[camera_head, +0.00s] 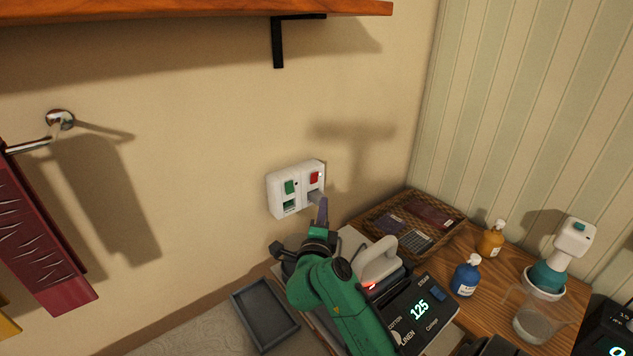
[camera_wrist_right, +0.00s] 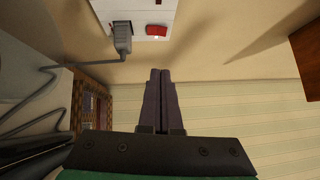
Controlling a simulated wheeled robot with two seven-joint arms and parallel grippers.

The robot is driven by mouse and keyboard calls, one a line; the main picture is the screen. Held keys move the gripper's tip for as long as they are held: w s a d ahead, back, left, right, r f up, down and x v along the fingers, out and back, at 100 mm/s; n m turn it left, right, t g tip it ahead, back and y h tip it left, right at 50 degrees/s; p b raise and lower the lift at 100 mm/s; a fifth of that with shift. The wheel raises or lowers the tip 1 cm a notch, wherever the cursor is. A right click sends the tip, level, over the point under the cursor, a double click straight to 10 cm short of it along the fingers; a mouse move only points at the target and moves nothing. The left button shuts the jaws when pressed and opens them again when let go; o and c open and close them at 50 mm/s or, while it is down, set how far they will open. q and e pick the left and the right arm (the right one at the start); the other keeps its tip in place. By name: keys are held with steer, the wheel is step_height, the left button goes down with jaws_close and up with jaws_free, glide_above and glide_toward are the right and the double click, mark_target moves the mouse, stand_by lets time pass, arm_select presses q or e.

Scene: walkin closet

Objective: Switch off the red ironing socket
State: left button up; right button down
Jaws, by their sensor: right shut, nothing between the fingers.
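A white double socket plate (camera_head: 283,204) is on the beige wall, with a green switch (camera_head: 290,187) on the left and a red switch (camera_head: 314,177) on the right. In the right wrist view the red switch (camera_wrist_right: 157,30) shows near the top edge, beside a grey plug (camera_wrist_right: 122,38) with a cable. My right gripper (camera_head: 322,202) is just below the plate; in the wrist view its fingertips (camera_wrist_right: 160,72) are together, empty, and appear apart from the switch. My left gripper is not in view.
Below the plate are a steam iron (camera_head: 380,260), a black unit reading 125 (camera_head: 421,308) and a wicker tray (camera_head: 447,238). Blue (camera_head: 466,278) and amber (camera_head: 491,241) bottles stand right. A grey tray (camera_head: 265,315) lies left. A wooden shelf (camera_head: 190,10) is overhead.

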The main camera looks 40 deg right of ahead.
mark_target(316, 173)
steer(key=w+d, duration=0.1)
steer(key=w, duration=0.1)
steer(key=w+d+p, duration=0.1)
steer(key=w+d, duration=0.1)
steer(key=w, duration=0.1)
steer(key=w+d+r, duration=0.1)
steer(key=w, duration=0.2)
steer(key=shift+d+p, duration=0.3)
steer(key=shift+d, duration=0.1)
steer(key=shift+w, duration=0.25)
steer(key=shift+s, duration=0.1)
steer(key=shift+r, duration=0.1)
steer(key=p, duration=0.1)
steer(key=r+p, duration=0.1)
steer(key=p, duration=0.1)
steer(key=shift+w+a+r, duration=0.1)
steer(key=shift+w+r, duration=0.15)
steer(key=shift+w, duration=0.05)
steer(key=shift+f, duration=0.4)
steer(key=shift+a, duration=0.1)
